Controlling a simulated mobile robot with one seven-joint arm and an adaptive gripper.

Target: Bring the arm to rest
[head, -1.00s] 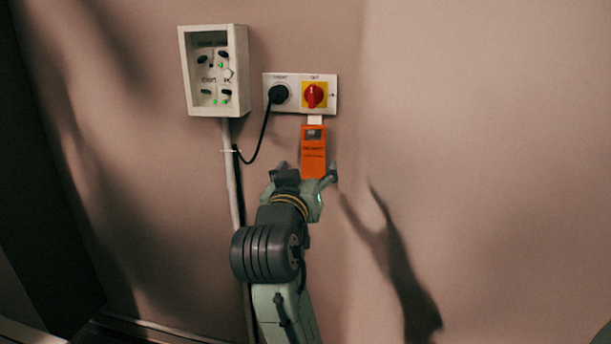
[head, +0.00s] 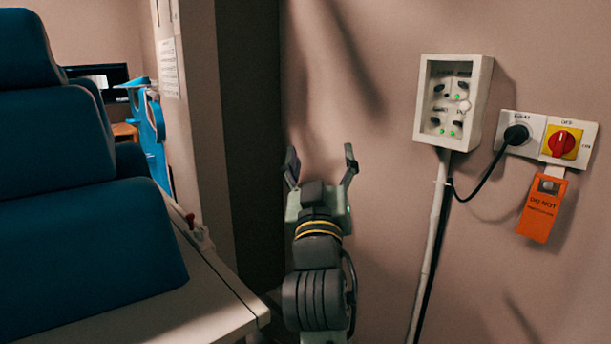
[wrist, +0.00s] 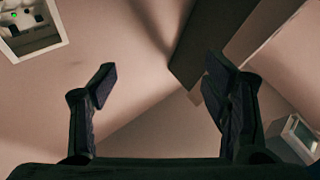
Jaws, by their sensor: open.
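My gripper (head: 320,168) is raised in front of the wall in the head view, with its two fingers spread apart and pointing up. Nothing is between the fingers. In the wrist view the gripper (wrist: 160,95) also shows open and empty, with wall and ceiling beyond it. My arm reaches up from the bottom of the head view. The gripper is left of the switch box and apart from it.
A white switch box (head: 478,100) with green lights is on the wall. Right of it are a black plug (head: 516,135), a red rotary switch (head: 562,143) and a hanging orange tag (head: 542,208). A blue padded seat (head: 85,260) stands at left.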

